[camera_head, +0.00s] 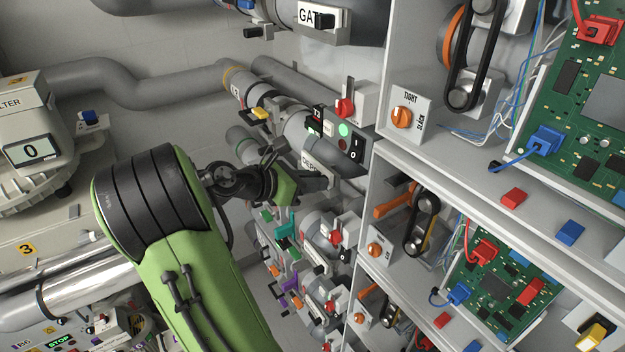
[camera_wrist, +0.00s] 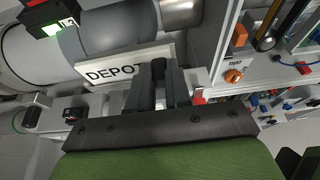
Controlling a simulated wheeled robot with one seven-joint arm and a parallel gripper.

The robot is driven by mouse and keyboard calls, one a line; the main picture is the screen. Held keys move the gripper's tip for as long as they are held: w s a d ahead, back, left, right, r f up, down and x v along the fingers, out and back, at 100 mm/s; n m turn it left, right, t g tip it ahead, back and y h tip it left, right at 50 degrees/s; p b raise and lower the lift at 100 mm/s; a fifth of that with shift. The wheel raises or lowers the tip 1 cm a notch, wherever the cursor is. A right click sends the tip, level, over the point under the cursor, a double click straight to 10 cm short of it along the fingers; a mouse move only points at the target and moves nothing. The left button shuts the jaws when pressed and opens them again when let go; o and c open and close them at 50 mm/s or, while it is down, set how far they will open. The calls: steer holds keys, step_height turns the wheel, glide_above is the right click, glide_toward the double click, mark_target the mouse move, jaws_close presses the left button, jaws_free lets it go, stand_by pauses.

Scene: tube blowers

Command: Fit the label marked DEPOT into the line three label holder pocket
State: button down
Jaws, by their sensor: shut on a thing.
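The white label marked DEPOT (camera_wrist: 108,72) is in the wrist view, left of my fingers, tilted slightly and lying in front of the grey pipe. It also shows small in the head view (camera_head: 308,162). In the head view my gripper (camera_head: 318,182) is beside the pipe, under the box with the green light. A pale strip borders the label against the pipe; I cannot tell whether it is the holder pocket or whether the label sits inside it.
A switch box with a green light (camera_head: 343,131) and a red-knobbed valve box (camera_head: 346,106) stand above the gripper. Grey shelves (camera_head: 374,160) with belts and circuit boards rise at the right. More valves and pipes crowd below. A GATE label (camera_head: 322,17) is on the upper pipe.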

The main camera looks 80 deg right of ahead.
steer(key=shift+f, duration=0.2)
steer(key=c, duration=1)
jaws_free()
steer(key=p+v, duration=0.1)
steer(key=v, duration=1.4)
steer(key=shift+w+a+r, duration=0.15)
steer(key=shift+w+a, duration=0.05)
steer(key=shift+a, duration=0.15)
